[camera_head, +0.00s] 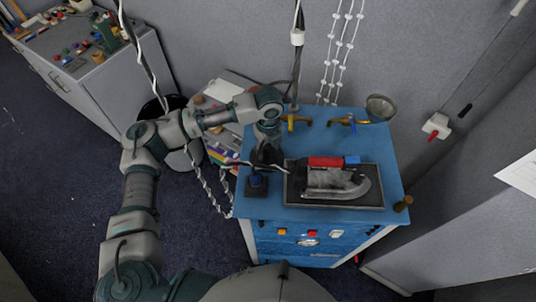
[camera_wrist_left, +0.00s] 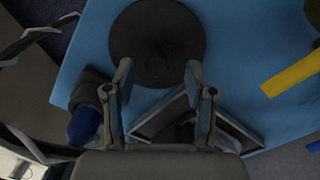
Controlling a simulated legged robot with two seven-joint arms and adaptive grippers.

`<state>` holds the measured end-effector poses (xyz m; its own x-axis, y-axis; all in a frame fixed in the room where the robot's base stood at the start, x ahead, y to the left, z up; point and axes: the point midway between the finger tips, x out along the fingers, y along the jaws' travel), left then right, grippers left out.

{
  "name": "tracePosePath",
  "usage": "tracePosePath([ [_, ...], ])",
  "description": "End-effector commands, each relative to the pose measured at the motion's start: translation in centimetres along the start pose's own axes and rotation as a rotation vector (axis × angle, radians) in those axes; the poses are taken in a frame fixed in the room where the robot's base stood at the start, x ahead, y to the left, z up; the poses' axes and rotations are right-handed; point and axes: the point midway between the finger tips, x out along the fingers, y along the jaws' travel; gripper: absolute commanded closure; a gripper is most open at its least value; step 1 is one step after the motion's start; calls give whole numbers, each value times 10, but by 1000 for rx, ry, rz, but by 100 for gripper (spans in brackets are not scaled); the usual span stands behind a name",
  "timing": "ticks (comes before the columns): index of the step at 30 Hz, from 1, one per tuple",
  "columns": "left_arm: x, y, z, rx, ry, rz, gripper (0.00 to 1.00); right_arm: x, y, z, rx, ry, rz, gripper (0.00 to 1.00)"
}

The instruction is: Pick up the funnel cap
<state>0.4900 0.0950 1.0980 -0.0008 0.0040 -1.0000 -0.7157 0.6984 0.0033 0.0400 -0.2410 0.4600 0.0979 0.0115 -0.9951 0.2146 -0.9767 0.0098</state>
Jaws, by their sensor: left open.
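A dark round disc, which looks like the funnel cap (camera_wrist_left: 157,38), lies on the blue table top in the left wrist view. My left gripper (camera_wrist_left: 158,80) is open, with its two fingers apart and the disc's lower edge showing between and beyond the fingertips. Nothing is held between the fingers. In the head view my left gripper (camera_head: 268,157) hangs over the left part of the blue table (camera_head: 330,140), and the cap cannot be made out beside or beneath it. My right gripper is in neither view.
An iron (camera_head: 335,182) with a red handle rests on a dark tray (camera_head: 292,196) right of the gripper. Brass taps (camera_head: 297,119) and a round metal funnel (camera_head: 380,107) stand at the back.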

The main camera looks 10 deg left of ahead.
Motion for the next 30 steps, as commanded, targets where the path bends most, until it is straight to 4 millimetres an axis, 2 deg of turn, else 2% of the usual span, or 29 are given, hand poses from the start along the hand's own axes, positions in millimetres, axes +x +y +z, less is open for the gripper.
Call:
tracePosePath([
  [5, 20, 1, 2, 0, 2, 0, 45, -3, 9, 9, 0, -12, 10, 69],
  [12, 21, 2, 2, 0, 1, -1, 45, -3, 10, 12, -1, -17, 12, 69],
  [18, 21, 0, 1, 0, 1, 0, 95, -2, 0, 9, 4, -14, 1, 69],
  [19, 21, 0, 1, 0, 1, 0, 100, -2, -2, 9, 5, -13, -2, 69],
  [23, 21, 0, 0, 0, 0, 1, 100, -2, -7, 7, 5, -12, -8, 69],
  [30, 20, 0, 0, 1, 2, -2, 100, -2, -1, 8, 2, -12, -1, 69],
])
